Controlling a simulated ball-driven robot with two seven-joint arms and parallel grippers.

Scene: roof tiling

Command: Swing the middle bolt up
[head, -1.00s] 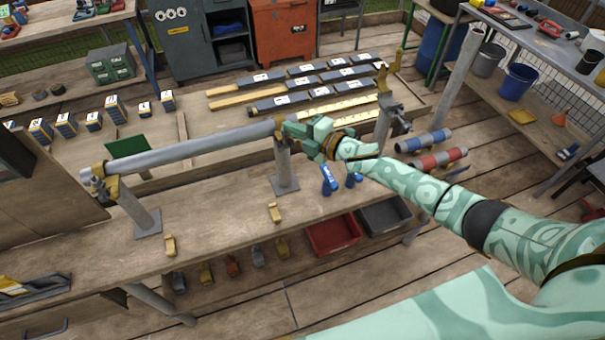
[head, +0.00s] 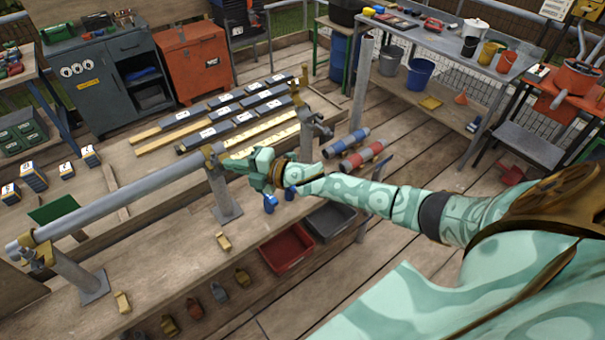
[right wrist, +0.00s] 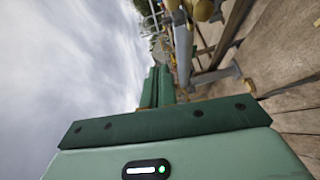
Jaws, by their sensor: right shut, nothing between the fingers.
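A grey metal tube (head: 130,195) lies across posts above the bench, its right end at the brass middle coupler (head: 213,153). That coupler sits on the middle post (head: 222,192); its bolt is too small to make out. My right gripper (head: 232,163) is just right of the coupler, pointing at it with its fingers shut and empty; I cannot tell whether they touch it. The dark green fingers (right wrist: 160,88) show shut in the right wrist view, with a brass part (right wrist: 203,10) up and to the right. My left gripper is out of view.
The left post (head: 80,278) carries another brass coupler (head: 38,252). The right post (head: 307,135) has an upright brass coupler (head: 301,92). Loose brass clamps (head: 223,241) lie on the bench. Red (head: 286,250) and grey bins (head: 328,219) stand below the front edge.

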